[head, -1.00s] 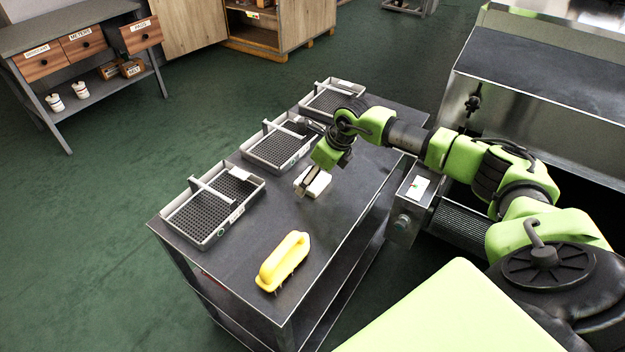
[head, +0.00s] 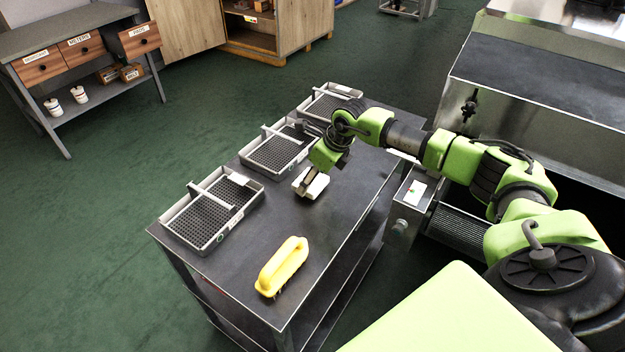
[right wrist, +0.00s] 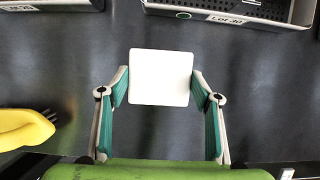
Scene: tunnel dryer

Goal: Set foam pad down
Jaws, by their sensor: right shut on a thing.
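The white foam pad (head: 312,184) is a small square block at the dark table top, beside the middle tray. In the right wrist view the pad (right wrist: 160,77) sits between the two fingertips, which touch its left and right sides. My right gripper (head: 310,181) points down and is shut on the pad; it also shows in the right wrist view (right wrist: 160,88). The pad is at or just above the table surface; I cannot tell if it touches. My left gripper is not in view.
A yellow-handled brush (head: 283,266) lies near the table's front edge. Three grey mesh trays line the far side: the near tray (head: 205,243), the middle tray (head: 282,170) and the far tray (head: 325,112). A steel dryer (head: 530,115) stands at right. The table (head: 345,215) is clear around the pad.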

